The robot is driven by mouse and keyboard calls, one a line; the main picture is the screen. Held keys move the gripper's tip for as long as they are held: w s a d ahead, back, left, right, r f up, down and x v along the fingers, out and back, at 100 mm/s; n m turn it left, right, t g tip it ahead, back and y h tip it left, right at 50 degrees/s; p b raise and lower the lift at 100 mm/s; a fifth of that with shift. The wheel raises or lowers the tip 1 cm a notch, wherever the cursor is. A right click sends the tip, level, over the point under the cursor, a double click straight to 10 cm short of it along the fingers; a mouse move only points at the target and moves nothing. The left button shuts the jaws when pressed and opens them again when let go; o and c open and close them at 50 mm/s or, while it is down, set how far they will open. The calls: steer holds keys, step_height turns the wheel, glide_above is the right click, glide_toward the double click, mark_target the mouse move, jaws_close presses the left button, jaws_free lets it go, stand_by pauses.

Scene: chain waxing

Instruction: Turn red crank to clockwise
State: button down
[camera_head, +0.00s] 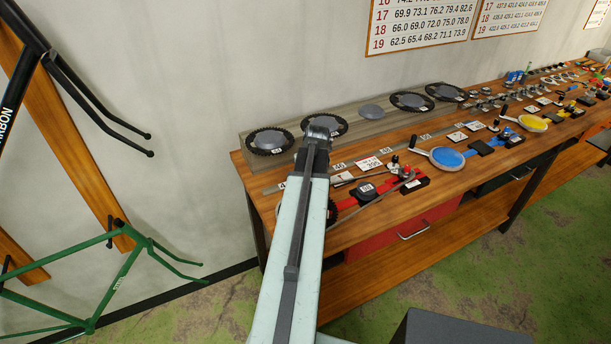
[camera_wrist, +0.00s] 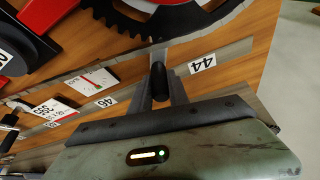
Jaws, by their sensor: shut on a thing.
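The red crank (camera_head: 348,205) is on the near side of the workbench, partly hidden behind my arm in the head view. In the wrist view its red disc (camera_wrist: 215,8) with a black toothed rim fills the top edge, partly cut off. My gripper (camera_wrist: 162,84) is shut on a black upright handle (camera_wrist: 159,78), which stands between its two grey fingers beside the toothed rim. A short grey piece runs from the handle toward the disc; its joint is not clear. My gripper's fingers are hidden in the head view.
The wooden workbench (camera_head: 252,172) carries a grey raised board (camera_head: 246,144) with several chainrings behind my arm. Number cards, including a 44 card (camera_wrist: 202,64), lie close by. A blue round device (camera_head: 447,158) and many small tools stand to the right. A green bike frame (camera_head: 125,268) hangs at left.

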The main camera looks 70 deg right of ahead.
steer(key=shift+s, duration=0.1)
stand_by(0.3)
steer(key=c, duration=1.3)
jaws_free()
steer(key=shift+o, duration=0.2)
steer(key=shift+r, duration=0.15)
steer(key=p+v, duration=0.7)
steer(key=shift+a+r, duration=0.15)
steer(key=shift+r, duration=0.1)
steer(key=shift+s, duration=0.1)
